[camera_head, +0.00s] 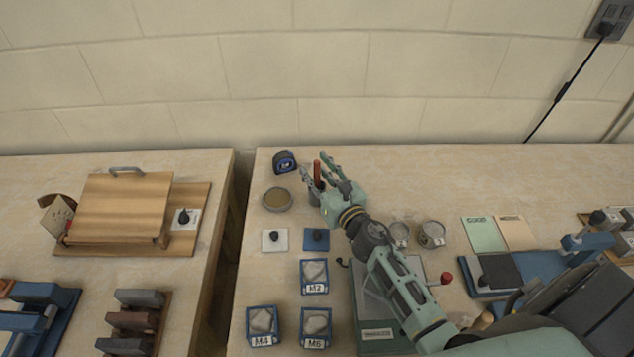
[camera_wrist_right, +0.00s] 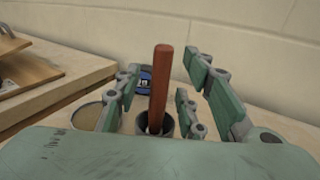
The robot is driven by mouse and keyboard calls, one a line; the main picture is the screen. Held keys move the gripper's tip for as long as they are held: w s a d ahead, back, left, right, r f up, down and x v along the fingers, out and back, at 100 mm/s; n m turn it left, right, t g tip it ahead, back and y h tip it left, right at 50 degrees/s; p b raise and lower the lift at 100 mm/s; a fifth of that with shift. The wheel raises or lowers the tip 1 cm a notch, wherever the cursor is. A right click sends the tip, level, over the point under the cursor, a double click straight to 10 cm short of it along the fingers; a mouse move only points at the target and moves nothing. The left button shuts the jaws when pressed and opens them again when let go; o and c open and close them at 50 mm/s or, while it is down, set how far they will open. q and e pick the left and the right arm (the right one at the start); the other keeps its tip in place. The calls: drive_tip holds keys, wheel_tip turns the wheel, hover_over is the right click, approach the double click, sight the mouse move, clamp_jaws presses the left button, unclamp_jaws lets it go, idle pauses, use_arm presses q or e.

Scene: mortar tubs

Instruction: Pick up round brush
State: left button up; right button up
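The brush shows as a red-brown handle (camera_head: 317,170) standing upright in a dark cup (camera_head: 314,194) near the wall. Its head is hidden inside the cup. In the right wrist view the handle (camera_wrist_right: 160,90) rises from the cup (camera_wrist_right: 168,126) between my spread fingers. My right gripper (camera_head: 322,176) is open, with green fingers on both sides of the handle; I see gaps between fingers and handle in the wrist view. My left gripper is not in view.
A blue tape measure (camera_head: 285,161) lies behind the cup, and a round bowl (camera_head: 277,199) stands to its left. Tubs M2 (camera_head: 314,288), M4 (camera_head: 262,340) and M6 (camera_head: 316,342) stand in front. Two glass jars (camera_head: 432,234) are to the right. A gap separates the two tables.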

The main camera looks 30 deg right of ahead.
drive_tip(key=shift+c, duration=0.5)
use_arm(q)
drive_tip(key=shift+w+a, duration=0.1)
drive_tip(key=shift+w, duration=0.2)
use_arm(e)
clamp_jaws()
drive_tip(key=shift+r, duration=0.1)
